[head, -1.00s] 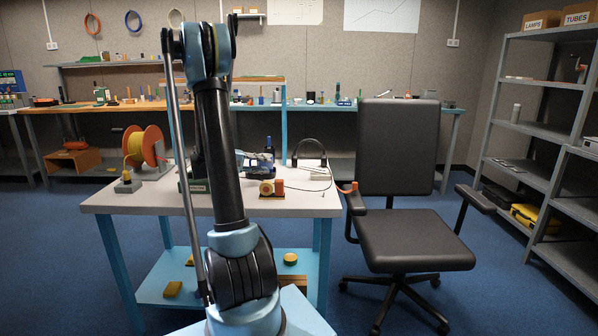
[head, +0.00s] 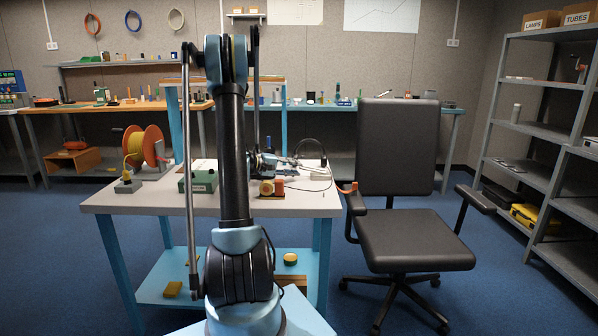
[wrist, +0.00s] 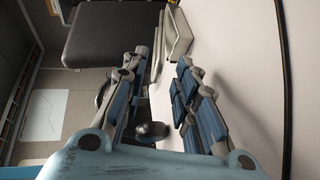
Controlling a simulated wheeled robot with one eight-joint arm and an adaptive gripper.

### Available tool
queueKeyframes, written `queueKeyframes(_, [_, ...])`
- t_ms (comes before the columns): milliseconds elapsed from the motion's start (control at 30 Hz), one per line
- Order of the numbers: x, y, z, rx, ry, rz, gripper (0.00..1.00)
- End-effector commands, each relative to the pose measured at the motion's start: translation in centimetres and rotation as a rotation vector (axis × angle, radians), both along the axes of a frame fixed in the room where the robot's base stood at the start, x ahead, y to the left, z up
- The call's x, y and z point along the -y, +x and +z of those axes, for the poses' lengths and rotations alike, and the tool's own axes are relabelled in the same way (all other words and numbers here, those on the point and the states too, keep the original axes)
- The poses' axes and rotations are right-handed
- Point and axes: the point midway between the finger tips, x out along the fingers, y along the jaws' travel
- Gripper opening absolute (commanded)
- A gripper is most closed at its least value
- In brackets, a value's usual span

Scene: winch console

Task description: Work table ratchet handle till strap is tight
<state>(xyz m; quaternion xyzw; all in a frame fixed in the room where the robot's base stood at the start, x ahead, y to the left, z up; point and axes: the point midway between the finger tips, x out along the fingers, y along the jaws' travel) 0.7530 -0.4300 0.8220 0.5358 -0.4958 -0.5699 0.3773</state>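My gripper (head: 288,161) shows in the head view just right of my arm, over the back right part of the grey-white table (head: 130,200), pointing right. In the wrist view its two blue-padded fingers (wrist: 163,62) stand apart, with no object clearly clamped between them. A dark rounded thing (wrist: 152,130) shows between the fingers near their base; I cannot tell what it is. An orange block with a round yellow-tan wheel (head: 270,188) stands at the table's front right, below my gripper. I cannot make out a ratchet handle or strap for certain; my arm hides part of the tabletop.
An orange reel with yellow line (head: 143,147) and a green box (head: 200,180) stand left of my arm. A pale box (head: 314,168) and a black arched thing (head: 310,146) are at the table's right. A black chair (head: 400,150) stands close right.

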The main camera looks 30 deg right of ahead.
Motion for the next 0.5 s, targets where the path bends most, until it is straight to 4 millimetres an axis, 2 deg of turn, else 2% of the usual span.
queueKeyframes(200, [2.5,-0.4,-0.6,0.0,0.0,-0.001,0.27])
queueKeyframes(500, [3.3,-0.5,-0.8,0.0,0.0,0.0,0.27])
